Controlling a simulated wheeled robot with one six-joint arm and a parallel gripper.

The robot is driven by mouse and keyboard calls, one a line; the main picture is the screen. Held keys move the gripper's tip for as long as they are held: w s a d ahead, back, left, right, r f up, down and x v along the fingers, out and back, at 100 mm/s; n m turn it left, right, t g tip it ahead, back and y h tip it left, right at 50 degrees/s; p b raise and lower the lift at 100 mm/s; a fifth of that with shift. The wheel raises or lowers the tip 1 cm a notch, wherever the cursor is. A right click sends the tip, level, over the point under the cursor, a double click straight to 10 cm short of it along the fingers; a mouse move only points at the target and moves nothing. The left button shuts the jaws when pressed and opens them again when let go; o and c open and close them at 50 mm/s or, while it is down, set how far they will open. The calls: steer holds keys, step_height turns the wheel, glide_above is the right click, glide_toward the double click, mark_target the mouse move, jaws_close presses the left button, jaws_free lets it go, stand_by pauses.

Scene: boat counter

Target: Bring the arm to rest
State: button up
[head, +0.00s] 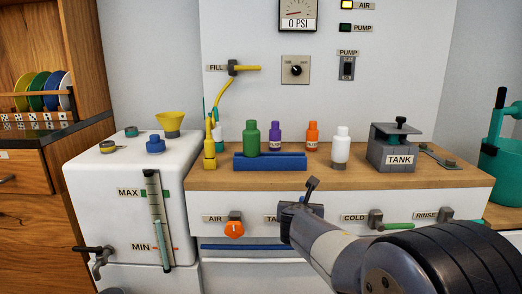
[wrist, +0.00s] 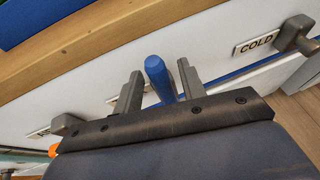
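My gripper (head: 306,196) is in front of the counter's white front panel in the head view, covering part of a label that starts "TA". In the wrist view its two fingers (wrist: 159,70) stand apart, one on each side of a blue handle (wrist: 160,80). Narrow gaps show between the handle and the fingers, so the gripper is open and does not hold it. The blue handle is hidden behind my gripper in the head view. My arm reaches in from the lower right.
The panel has an orange AIR knob (head: 234,230) on the left and a green COLD lever (head: 397,226) on the right. The wooden counter (head: 218,178) above carries bottles, a blue rack (head: 268,163) and a TANK box (head: 393,150). A white tank with a gauge (head: 125,240) stands left.

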steer(key=shift+w+d+f, duration=0.1)
steer(key=shift+w+d, duration=0.2)
steer(key=shift+w, duration=0.05)
steer(key=shift+s+d+m+y+p, duration=0.1)
steer(key=shift+d+m+y+p, duration=0.25)
steer(key=shift+m+y, duration=0.2)
steer(key=shift+d, duration=0.1)
